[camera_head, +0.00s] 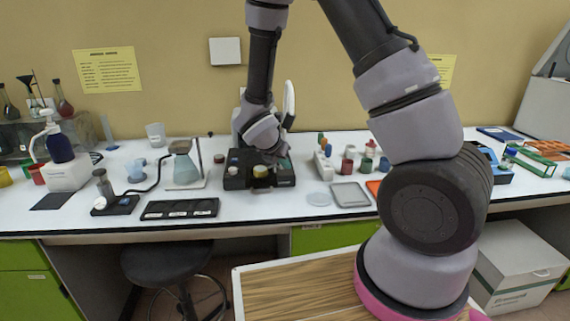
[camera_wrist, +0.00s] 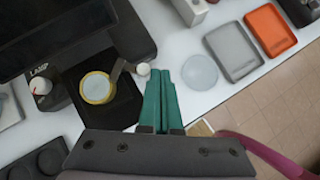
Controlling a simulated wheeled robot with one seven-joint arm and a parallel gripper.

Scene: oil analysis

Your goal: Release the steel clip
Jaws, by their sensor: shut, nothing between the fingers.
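My gripper (camera_wrist: 161,74) shows in the wrist view with its two green fingers pressed together and nothing between them. What looks like the steel clip (camera_wrist: 118,71) is a short narrow grey strip beside a round yellow-rimmed dish (camera_wrist: 97,88) on a black stage. Its exact contact with the dish is hard to tell. A small white knob (camera_wrist: 143,69) sits close to my fingertips, just left of them. In the head view my arm reaches down over the black instrument (camera_head: 236,178), where the yellow-rimmed dish (camera_head: 262,172) shows; the clip is too small to make out there.
A clear round disc (camera_wrist: 199,72), a grey tray (camera_wrist: 233,50) and an orange tray (camera_wrist: 270,29) lie right of my fingers. A flask on a stand (camera_head: 186,168) and a black slotted tray (camera_head: 180,209) are left of the instrument. The table's front edge is close by.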

